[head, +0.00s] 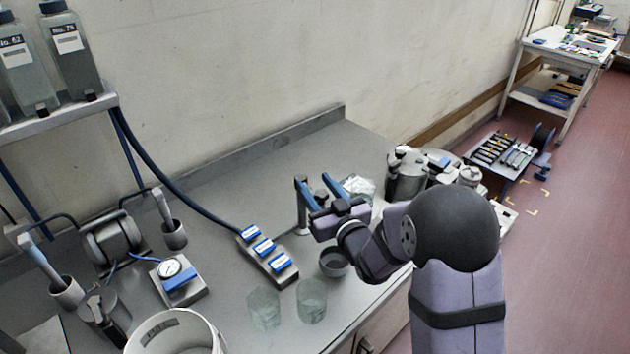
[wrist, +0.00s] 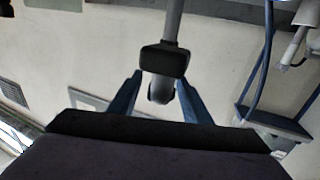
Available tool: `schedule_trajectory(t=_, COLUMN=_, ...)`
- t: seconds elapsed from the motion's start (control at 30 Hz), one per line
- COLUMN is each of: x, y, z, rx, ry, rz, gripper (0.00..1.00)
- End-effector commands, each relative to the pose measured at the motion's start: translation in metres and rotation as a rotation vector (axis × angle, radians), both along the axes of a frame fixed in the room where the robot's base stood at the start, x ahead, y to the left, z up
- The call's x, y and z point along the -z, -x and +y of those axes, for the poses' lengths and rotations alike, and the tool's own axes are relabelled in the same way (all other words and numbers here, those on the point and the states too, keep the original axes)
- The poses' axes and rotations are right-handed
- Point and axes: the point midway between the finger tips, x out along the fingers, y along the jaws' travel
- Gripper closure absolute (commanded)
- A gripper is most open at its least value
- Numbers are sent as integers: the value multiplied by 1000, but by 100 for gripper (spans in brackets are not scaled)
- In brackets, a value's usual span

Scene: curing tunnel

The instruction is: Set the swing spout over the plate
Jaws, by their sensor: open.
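My gripper (head: 318,182) is open above the grey bench, its two blue fingers apart. In the wrist view my gripper (wrist: 157,88) has a grey tube with a dark block and a rounded end, likely the swing spout (wrist: 161,92), showing between its fingers. I cannot tell whether the fingers touch it. In the head view a grey upright post (head: 302,218) stands by the left finger; the rest of the spout is hard to make out behind the gripper. I cannot pick out the plate for certain; my arm hides part of the bench.
A dark cup (head: 333,264) stands below my gripper, with two clear glasses (head: 312,300) nearer the front. A block with blue labels (head: 267,256) lies to the left. A cloudy clear bag (head: 359,187) and metal equipment (head: 405,178) are to the right. Open bench lies behind.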

Motion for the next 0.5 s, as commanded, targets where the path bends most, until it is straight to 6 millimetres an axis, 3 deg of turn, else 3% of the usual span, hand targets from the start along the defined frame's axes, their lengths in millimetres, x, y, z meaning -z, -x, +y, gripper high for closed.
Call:
schedule_trajectory(t=0.43, x=1, y=-8, z=4, rx=0, ry=0, rz=1, gripper=56)
schedule_trajectory(t=0.5, x=1, y=-8, z=4, rx=0, ry=0, rz=1, gripper=70)
